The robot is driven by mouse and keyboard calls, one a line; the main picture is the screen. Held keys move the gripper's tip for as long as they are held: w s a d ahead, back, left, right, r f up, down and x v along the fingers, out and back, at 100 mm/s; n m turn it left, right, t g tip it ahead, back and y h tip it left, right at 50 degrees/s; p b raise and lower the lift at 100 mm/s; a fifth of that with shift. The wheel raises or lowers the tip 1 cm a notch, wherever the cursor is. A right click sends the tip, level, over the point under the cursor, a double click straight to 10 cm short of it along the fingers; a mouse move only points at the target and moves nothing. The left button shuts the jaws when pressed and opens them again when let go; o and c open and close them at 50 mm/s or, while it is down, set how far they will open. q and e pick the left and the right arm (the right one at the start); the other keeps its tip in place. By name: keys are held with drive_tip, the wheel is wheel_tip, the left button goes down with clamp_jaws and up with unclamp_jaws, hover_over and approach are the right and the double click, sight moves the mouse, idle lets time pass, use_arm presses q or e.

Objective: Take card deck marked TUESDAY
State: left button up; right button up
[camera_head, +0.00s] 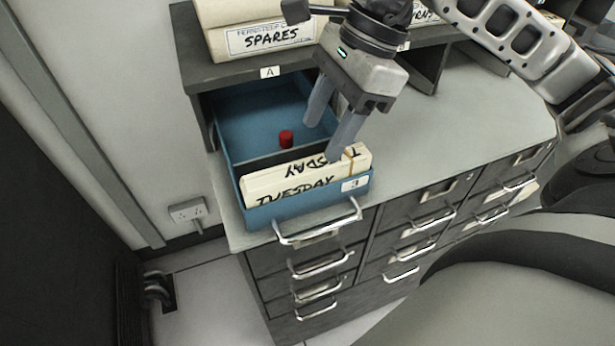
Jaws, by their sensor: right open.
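The card deck marked TUESDAY (290,184) is cream-coloured and stands in the front of an open blue drawer (228,150). Its name shows on the front face and again on the top edge, where the right finger partly covers the letters. A tan band crosses its right end. My right gripper (331,138) comes down from above, open, over the right side of the drawer. One finger is at the deck's back top edge; the other is behind it, over the drawer's inside. I cannot tell whether the near finger touches the deck. My left gripper is not in view.
A box marked SPARES (264,38) sits on the shelf above, labelled A. The grey cabinet top (470,110) at right is clear. Closed drawers with metal handles (318,262) lie below.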

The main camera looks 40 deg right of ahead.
sight(308, 165)
drive_tip(key=shift+p+x, duration=0.4)
drive_tip(key=shift+x, duration=2.4)
drive_tip(key=shift+s+a+r, duration=0.1)
drive_tip(key=shift+s, duration=0.05)
clamp_jaws()
